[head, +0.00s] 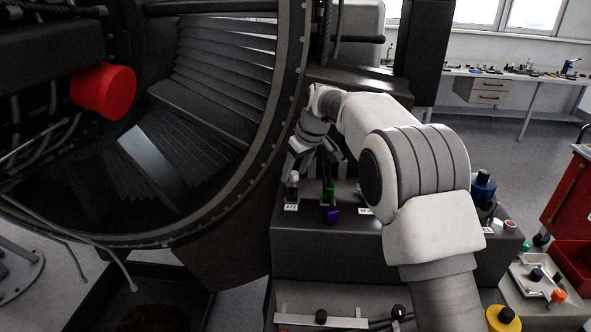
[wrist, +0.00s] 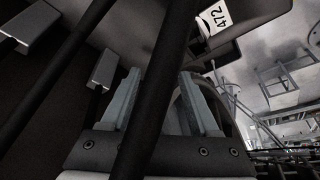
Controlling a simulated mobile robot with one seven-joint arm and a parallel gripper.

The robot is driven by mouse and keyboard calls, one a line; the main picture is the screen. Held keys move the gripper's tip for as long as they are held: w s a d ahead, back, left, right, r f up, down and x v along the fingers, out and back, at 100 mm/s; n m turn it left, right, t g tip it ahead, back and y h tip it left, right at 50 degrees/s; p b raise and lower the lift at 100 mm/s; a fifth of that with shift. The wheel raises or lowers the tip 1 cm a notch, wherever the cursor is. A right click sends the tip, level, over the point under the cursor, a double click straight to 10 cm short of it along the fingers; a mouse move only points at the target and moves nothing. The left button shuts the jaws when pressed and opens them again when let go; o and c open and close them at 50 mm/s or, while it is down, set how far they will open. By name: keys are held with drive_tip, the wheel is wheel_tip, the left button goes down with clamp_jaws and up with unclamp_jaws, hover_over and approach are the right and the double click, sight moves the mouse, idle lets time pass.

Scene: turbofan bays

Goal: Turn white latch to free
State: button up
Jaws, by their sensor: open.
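A small white-topped piece (head: 294,178), which looks like the white latch, stands on the dark bench beside a label reading 472 (head: 291,207). My gripper (head: 312,158) is just above and beside it, pointing down, its fingers apart and empty. In the wrist view my gripper (wrist: 162,95) also shows both fingers spread. The 472 label (wrist: 220,18) is at the top there. Pale blocks on dark stems, one at the upper left (wrist: 33,24) and one near the left finger (wrist: 103,70), show too; I cannot tell which is the latch.
A dark bar (wrist: 160,80) crosses in front of my fingers in the wrist view. Green (head: 329,191) and purple (head: 332,215) pieces stand right of the white one. The large round engine casing (head: 293,75) rises close on the left. A blue knob (head: 483,187) is further right.

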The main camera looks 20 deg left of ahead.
clamp_jaws()
drive_tip(key=shift+m, duration=0.4)
drive_tip(key=m, duration=0.1)
drive_tip(key=m+t+h, duration=0.1)
drive_tip(key=m, duration=0.1)
drive_tip(key=shift+s+a+r+m, duration=0.1)
drive_tip(key=shift+a+m, duration=0.05)
drive_tip(key=shift+m, duration=0.15)
drive_tip(key=m+p, duration=0.1)
drive_tip(key=m, duration=0.1)
drive_tip(key=m+t+h+p, duration=0.1)
drive_tip(key=m, duration=0.1)
drive_tip(key=shift+m+h, duration=0.3)
drive_tip(key=m+h+p, duration=0.1)
drive_tip(key=m, duration=0.1)
drive_tip(key=m+h+p, duration=0.1)
drive_tip(key=m, duration=0.2)
drive_tip(key=shift+a+r+p, duration=0.1)
drive_tip(key=shift+a+p, duration=0.1)
drive_tip(key=shift+p, duration=0.1)
drive_tip(key=shift+a+m+h+p, duration=0.1)
drive_tip(key=shift+m+h+p, duration=0.55)
drive_tip(key=shift+m, duration=1.35)
unclamp_jaws()
